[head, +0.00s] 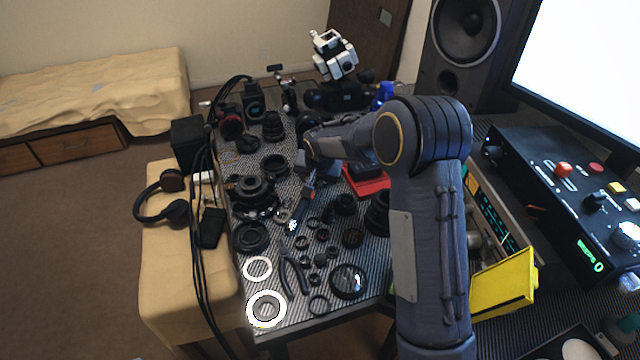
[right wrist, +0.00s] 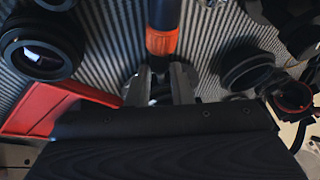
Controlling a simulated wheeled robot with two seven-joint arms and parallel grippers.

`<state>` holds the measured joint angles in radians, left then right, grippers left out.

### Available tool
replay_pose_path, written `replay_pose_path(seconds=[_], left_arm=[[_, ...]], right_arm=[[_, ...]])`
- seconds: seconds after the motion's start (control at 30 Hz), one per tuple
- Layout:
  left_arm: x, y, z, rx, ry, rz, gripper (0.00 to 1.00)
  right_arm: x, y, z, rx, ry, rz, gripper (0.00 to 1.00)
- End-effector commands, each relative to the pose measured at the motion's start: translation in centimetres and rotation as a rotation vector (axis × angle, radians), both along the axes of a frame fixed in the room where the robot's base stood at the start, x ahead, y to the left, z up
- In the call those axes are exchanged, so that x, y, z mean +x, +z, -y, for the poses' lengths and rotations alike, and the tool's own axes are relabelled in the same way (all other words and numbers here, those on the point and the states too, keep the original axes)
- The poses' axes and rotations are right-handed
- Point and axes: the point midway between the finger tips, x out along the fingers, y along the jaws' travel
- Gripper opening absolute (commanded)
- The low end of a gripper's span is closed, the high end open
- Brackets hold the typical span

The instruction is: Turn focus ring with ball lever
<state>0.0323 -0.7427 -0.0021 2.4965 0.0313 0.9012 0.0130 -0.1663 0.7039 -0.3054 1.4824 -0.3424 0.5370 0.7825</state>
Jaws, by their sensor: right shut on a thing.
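My right gripper (right wrist: 160,88) is shut on a dark tool with an orange band (right wrist: 162,42), which lies between the fingertips in the right wrist view. In the head view the tool (head: 308,191) hangs or lies over the middle of the striped table, slanting toward the lower left. I cannot tell whether it is the ball lever or whether it touches the table. My right gripper's fingers are mostly hidden there by my arm. A black lens body with rings (head: 253,190) sits left of the tool; I cannot tell which ring is the focus ring. My left gripper is out of view.
Several loose rings and lens parts crowd the striped table (head: 283,322), including white rings (head: 258,269) and black pliers (head: 292,273). A red tray (head: 366,183) lies near my right arm. A control box (head: 560,190) and a yellow bin (head: 505,283) stand right.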

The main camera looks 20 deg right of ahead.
Motion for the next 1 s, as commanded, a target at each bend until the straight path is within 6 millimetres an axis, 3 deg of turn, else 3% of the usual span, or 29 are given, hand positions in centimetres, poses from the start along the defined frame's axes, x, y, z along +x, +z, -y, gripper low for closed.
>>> replay_pose_path(seconds=[0.7, 0.73, 0.8, 0.9, 1.0], left_arm=[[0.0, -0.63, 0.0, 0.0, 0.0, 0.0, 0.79], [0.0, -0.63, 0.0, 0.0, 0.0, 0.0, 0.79], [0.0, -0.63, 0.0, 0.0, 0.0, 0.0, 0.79], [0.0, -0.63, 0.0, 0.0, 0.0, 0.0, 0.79], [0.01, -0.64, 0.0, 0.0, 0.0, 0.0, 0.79]], right_arm=[[0.39, 0.04, -0.66, 0.002, -0.093, 0.0, 0.0], [0.39, 0.04, -0.66, 0.002, -0.093, -0.001, 0.21], [0.39, 0.03, -0.65, 0.001, -0.092, 0.0, 0.3], [0.39, 0.03, -0.63, 0.001, -0.092, 0.0, 0.4], [0.38, 0.02, -0.61, 0.001, -0.092, 0.0, 0.4]])
